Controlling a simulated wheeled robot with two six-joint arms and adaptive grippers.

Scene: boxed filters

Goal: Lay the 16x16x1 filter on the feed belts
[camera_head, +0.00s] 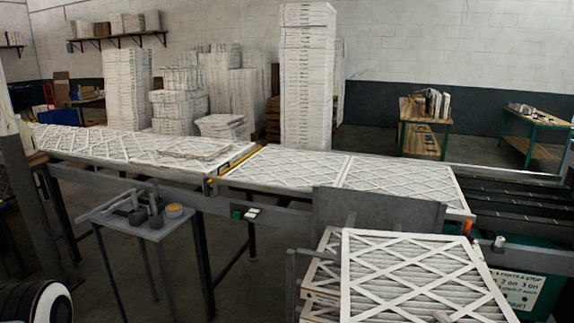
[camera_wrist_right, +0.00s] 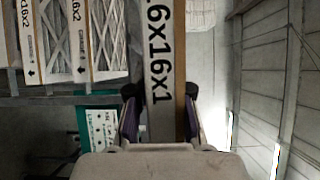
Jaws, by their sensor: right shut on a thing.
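The 16x16x1 filter (camera_wrist_right: 160,75) shows its printed edge in the right wrist view, between the two fingers of my right gripper (camera_wrist_right: 160,118), which is shut on it. In the head view, a white-framed pleated filter (camera_head: 415,275) at the lower right appears to be this one, above or in front of other filters (camera_head: 322,265); I cannot tell whether it touches them. My right gripper is mostly hidden at the bottom edge there. Dark feed belts (camera_head: 515,200) run at the right, behind the filter. My left gripper is not in view.
A grey upright plate (camera_head: 375,215) stands between the held filter and the long filter-covered table (camera_head: 215,182). A small grey stand with tools (camera_head: 150,222) is at the left. Filters marked 16x16x2 (camera_wrist_right: 62,40) show in the wrist view. Tall white stacks (camera_head: 307,80) stand behind.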

